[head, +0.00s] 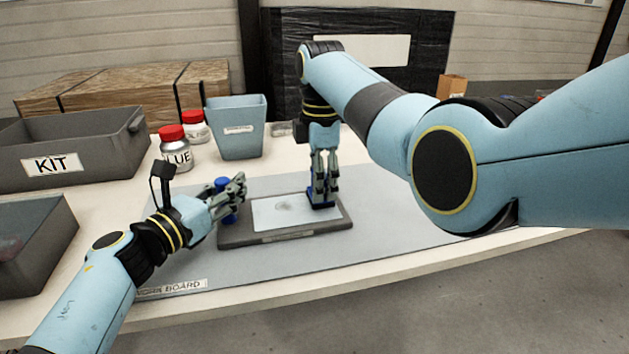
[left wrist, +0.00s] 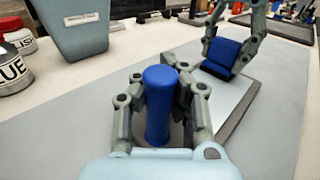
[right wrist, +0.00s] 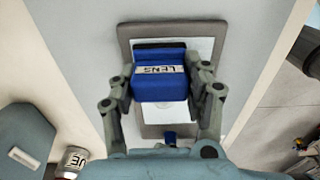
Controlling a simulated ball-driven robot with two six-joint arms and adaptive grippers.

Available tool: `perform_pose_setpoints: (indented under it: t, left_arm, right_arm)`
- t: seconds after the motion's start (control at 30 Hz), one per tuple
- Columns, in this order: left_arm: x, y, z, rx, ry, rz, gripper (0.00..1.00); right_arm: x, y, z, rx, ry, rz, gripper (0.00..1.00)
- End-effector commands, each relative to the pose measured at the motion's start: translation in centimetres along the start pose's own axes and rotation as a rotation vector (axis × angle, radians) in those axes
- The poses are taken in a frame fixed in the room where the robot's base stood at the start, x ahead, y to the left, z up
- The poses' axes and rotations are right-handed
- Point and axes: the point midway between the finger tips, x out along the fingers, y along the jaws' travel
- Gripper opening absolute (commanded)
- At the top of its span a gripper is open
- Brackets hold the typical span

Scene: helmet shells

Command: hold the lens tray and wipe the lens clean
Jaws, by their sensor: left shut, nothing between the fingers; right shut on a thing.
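The dark grey lens tray (head: 285,238) lies on the grey work board. A pale lens plate (head: 268,215) lies in it, with a faint grey smudge (head: 287,206) near its middle. A blue post (left wrist: 160,105) stands upright at the tray's left end. My left gripper (head: 238,188) is there, its fingers on both sides of the post; it is shut with nothing gripped. My right gripper (head: 322,190) is shut on a blue block (right wrist: 160,88) labelled LENS, low over the tray's right end. Whether the block touches the plate is unclear.
A blue-grey bin (head: 236,130) and red-capped bottles (head: 176,152) stand behind the board. A grey KIT crate (head: 70,150) and another grey box (head: 35,245) are at the left. The work board (head: 400,225) is clear right of the tray.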

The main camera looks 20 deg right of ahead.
Motion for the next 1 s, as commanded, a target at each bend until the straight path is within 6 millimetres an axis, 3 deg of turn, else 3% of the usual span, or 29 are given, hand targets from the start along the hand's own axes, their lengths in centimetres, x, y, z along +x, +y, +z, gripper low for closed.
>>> perform_pose_setpoints:
  t: [0.27, 1.0]
  left_arm:
    - [0.0, 0.1, 0.1, 0.0, -0.001, 0.001, 0.0]
    - [0.1, 0.0, 0.1, -0.001, -0.002, 0.0, 0.0]
  right_arm:
    - [0.1, -0.1, -0.3, 0.0, -0.001, -0.003, 0.23]
    - [0.2, -0.1, -6.0, -0.001, 0.002, -0.004, 0.23]
